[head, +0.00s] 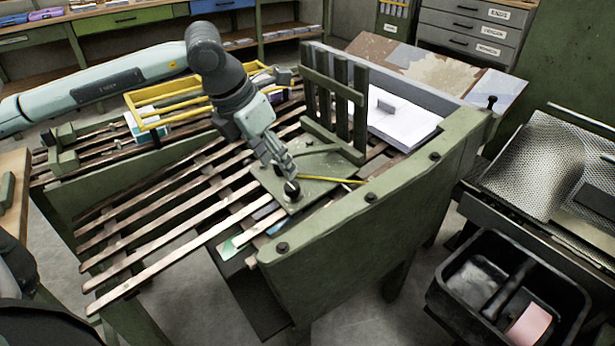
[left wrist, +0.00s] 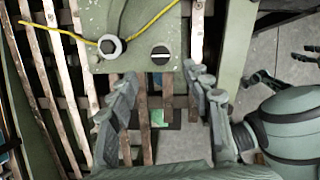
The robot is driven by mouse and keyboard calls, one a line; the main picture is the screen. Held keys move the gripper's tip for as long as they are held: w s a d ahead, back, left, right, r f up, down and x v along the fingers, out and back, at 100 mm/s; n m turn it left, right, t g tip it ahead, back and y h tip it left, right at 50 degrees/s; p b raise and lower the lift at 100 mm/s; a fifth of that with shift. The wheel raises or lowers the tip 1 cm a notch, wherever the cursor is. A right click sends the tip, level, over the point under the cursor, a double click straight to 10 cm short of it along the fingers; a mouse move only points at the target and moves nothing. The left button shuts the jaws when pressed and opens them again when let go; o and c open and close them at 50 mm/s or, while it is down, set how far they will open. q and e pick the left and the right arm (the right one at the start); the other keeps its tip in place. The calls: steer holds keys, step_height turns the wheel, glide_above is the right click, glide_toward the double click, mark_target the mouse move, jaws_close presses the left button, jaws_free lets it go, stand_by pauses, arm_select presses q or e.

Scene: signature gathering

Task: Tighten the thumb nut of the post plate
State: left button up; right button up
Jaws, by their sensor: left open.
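The green post plate (head: 318,170) lies on the slatted bench, with upright green slats at its back. Near its front corner is a round dark knob, the thumb nut (head: 292,188). My left gripper (head: 284,172) points down close to it.
A yellow cord (head: 335,180) runs across the plate. A yellow wire rack (head: 180,100) stands behind my left arm. White paper (head: 400,125) lies behind the upright slats. The bench's green side wall (head: 375,215) edges the right. A black bin (head: 505,285) stands at lower right.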

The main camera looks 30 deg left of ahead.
mark_target(291, 186)
arm_select(q)
steer(key=x, duration=0.6)
steer(key=shift+w+d+f+p, duration=0.1)
steer(key=shift+w+f+p, duration=0.05)
steer(key=shift+f+p, duration=0.2)
steer(key=shift+w+f, duration=0.2)
steer(key=shift+f, duration=0.3)
arm_select(e)
steer(key=shift+s+d+f, duration=0.1)
steer(key=shift+s+f, duration=0.2)
steer(key=shift+f, duration=0.3)
steer(key=shift+s+d+f, duration=0.1)
steer(key=shift+s+f, duration=0.2)
steer(key=shift+f, duration=0.3)
arm_select(q)
steer(key=c, duration=0.5)
jaws_close()
arm_select(e)
steer(key=shift+w+r, duration=0.15)
steer(key=shift+w, duration=0.05)
